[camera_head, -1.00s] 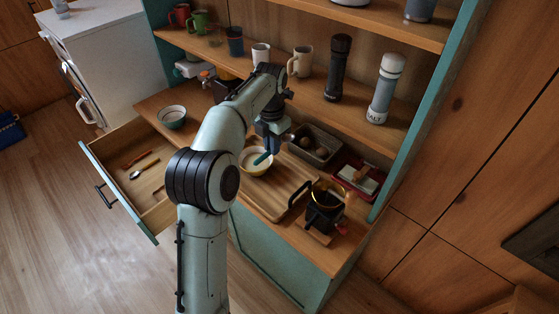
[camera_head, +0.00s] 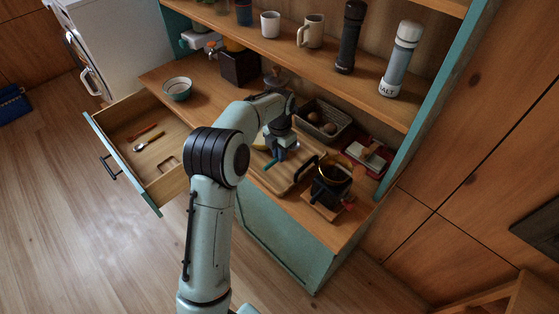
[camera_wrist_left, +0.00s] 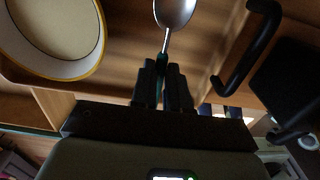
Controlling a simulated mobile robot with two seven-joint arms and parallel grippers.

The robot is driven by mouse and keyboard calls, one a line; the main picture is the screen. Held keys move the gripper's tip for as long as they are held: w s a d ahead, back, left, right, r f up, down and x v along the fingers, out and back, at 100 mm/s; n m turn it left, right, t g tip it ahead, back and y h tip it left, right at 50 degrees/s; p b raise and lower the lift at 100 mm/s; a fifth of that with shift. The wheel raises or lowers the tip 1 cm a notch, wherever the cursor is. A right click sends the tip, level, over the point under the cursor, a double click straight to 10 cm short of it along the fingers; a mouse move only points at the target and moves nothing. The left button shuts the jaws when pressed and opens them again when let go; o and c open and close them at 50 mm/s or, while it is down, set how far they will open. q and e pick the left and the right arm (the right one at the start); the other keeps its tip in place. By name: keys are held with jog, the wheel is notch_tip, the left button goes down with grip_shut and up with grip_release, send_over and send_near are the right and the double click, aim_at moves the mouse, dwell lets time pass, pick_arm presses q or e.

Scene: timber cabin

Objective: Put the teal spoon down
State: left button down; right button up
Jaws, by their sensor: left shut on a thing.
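My left gripper (camera_head: 281,154) is shut on the teal spoon (camera_head: 270,164) above the wooden board (camera_head: 267,179) on the counter. In the left wrist view, the spoon's metal bowl (camera_wrist_left: 175,12) points away from the gripper (camera_wrist_left: 163,78), and its teal handle runs between the fingers. I cannot tell whether the spoon touches the board. A cream bowl with a yellow rim (camera_wrist_left: 101,48) is beside the spoon; in the head view my arm mostly hides it. My right gripper is not in view.
A dark pot (camera_head: 329,190) stands close to the right of the gripper. Behind are a basket (camera_head: 343,118) and a red tray (camera_head: 381,168). An open drawer (camera_head: 160,165) at left holds another spoon (camera_head: 147,145). A small bowl (camera_head: 177,89) stands on the counter's left part.

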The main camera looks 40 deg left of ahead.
aim_at(280, 167)
pick_arm(q)
jog(key=shift+f, duration=2)
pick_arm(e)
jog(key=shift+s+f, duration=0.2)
pick_arm(q)
jog(key=shift+f, duration=0.1)
jog(key=shift+f, duration=0.15)
jog(key=c, duration=1.1)
grip_release()
notch_tip(280, 167, up, 12)
jog(key=shift+r+p, duration=0.25)
jog(key=shift+p, duration=0.3)
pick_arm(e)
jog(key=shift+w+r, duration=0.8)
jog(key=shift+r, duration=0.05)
